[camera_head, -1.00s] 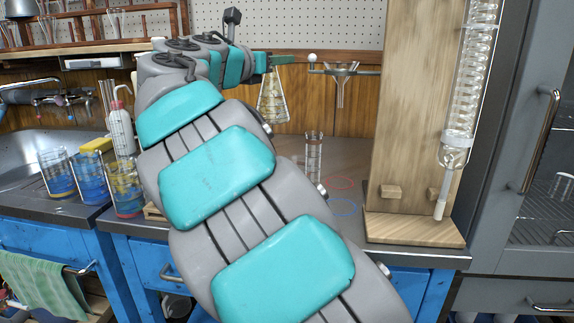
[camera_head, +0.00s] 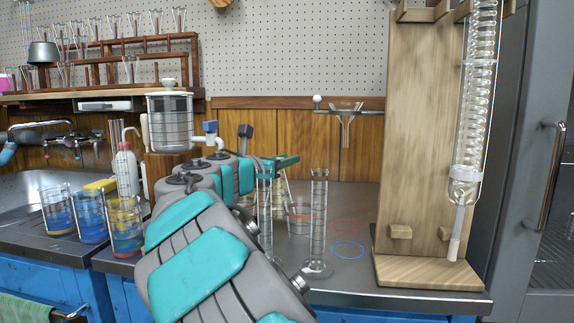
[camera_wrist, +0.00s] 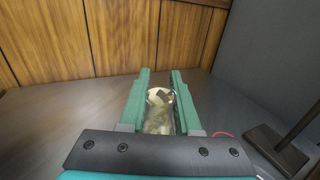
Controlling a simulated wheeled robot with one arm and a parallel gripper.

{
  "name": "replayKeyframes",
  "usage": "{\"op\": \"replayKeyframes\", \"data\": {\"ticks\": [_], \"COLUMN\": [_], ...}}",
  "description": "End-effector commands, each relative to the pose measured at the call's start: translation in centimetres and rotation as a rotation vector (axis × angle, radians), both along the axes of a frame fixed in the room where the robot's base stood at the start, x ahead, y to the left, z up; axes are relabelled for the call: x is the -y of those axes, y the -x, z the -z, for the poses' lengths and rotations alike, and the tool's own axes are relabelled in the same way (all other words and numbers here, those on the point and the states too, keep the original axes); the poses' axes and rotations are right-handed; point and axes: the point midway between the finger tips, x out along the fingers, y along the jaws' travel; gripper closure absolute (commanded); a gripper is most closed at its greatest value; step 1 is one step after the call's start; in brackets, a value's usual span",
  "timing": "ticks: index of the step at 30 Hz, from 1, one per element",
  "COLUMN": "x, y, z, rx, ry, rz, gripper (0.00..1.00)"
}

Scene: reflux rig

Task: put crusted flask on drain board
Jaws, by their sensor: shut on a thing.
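My gripper (camera_head: 288,161) is shut on the crusted flask, a clear conical glass with yellowish-brown residue. In the wrist view the flask (camera_wrist: 159,112) sits between the two green fingers (camera_wrist: 160,76). In the head view the flask (camera_head: 280,184) hangs below the fingers, partly hidden behind clear glass cylinders. It is low near the back of the grey counter; I cannot tell whether its base touches. I cannot make out a drain board for certain in either view.
Two tall glass cylinders (camera_head: 318,225) stand in front of the flask. A wooden stand (camera_head: 425,130) with a coiled condenser (camera_head: 478,90) is at right. Beakers (camera_head: 88,222) of coloured liquid stand by the sink (camera_head: 25,200).

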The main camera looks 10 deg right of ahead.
Motion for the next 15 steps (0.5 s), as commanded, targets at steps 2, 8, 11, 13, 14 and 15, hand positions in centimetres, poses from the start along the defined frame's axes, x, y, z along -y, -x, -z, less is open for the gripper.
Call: {"op": "replayKeyframes", "data": {"ticks": [2, 8, 11, 13, 14, 15], "x": [0.2, 0.6, 0.6, 0.6, 0.6, 0.6], "y": [-0.9, -2.0, -2.0, -2.0, -1.9, -1.9], "z": [0.1, 1.0, 1.1, 1.1, 1.0, 1.0], "rx": [0.000, 0.002, 0.002, 0.002, 0.002, 0.003], "ry": [0.000, 0.001, 0.002, 0.002, 0.002, 0.001], "rz": [-0.001, -0.001, 0.000, 0.000, 0.000, 0.000], "gripper": [1.00, 1.00, 1.00, 1.00, 1.00, 1.00]}}
